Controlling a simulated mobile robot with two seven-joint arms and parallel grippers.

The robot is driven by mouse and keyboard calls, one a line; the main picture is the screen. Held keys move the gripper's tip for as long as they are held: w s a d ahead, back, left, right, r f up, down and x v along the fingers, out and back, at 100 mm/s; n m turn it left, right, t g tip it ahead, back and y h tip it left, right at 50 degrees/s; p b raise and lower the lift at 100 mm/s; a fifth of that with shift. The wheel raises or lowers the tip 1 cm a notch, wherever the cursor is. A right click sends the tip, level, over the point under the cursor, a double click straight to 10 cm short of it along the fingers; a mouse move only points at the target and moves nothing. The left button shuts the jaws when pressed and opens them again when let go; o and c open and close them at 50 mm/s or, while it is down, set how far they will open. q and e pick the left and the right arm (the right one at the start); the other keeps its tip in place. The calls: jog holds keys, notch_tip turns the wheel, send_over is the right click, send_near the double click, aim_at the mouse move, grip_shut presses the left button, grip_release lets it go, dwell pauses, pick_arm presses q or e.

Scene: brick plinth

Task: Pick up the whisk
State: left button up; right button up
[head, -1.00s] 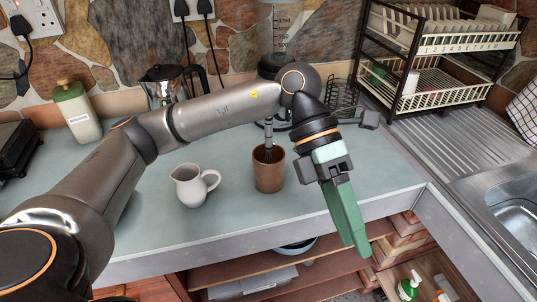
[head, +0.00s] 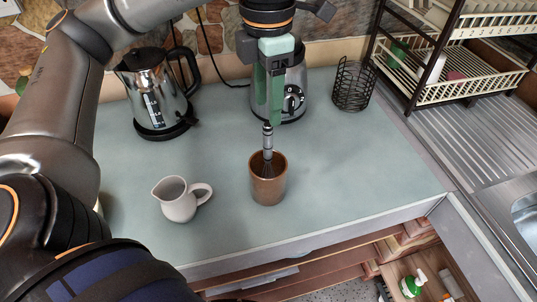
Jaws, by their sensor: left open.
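The whisk (head: 267,143) has a grey handle and dark wires. It stands upright, wires down, inside a brown cup (head: 268,187) near the middle of the counter. My left gripper (head: 272,122) has green fingers and points down from above, its tips at the top of the whisk handle. The fingers overlap in this view, so the gap between them and any contact with the handle are hard to see. The left gripper is open. My right gripper is not in view.
A white jug (head: 179,200) stands left of the cup. A kettle (head: 157,95), a blender base (head: 292,93) and a black wire basket (head: 353,86) stand behind. A dish rack (head: 465,80) is at the right by the sink. The counter (head: 350,165) right of the cup is clear.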

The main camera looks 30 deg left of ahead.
pick_arm(q)
send_over(268, 161)
jog(key=w+a, duration=0.1)
notch_tip(268, 161, down, 6)
jog(key=shift+w, duration=0.15)
jog(key=f, duration=0.1)
jog(key=f+p, duration=0.1)
jog(key=f, duration=0.2)
jog(key=shift+s+d+f+p, duration=0.1)
jog(key=shift+s+d+p, duration=0.15)
jog(key=shift+s+p, duration=0.1)
jog(key=shift+f, duration=0.5)
grip_shut()
